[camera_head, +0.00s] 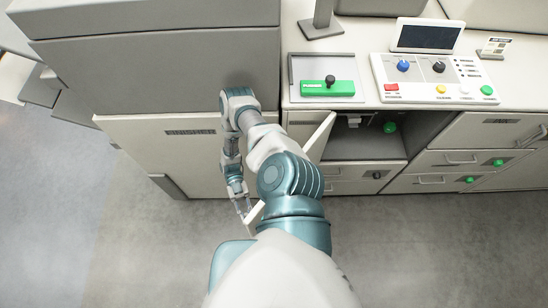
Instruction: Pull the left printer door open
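The left printer door (312,133) is a pale panel at the left side of the open compartment (370,143). It stands swung out from the cabinet front, and my arm hides much of it. A white bar (256,214), which looks like a handle or door edge, shows below. The one arm in view enters at the bottom, slightly right of centre, and I take it for my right arm. It bends up and left, then down. Its gripper (242,208) is beside the bar. The fingers are too small to tell open from shut or whether they touch it. My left gripper is out of view.
A large grey machine (150,65) with a pale lower panel (150,150) stands at the left. A control panel (435,78) and a green block on a tray (328,88) are on the counter. Drawers (447,158) with green knobs are at the right. The grey floor (420,245) in front is clear.

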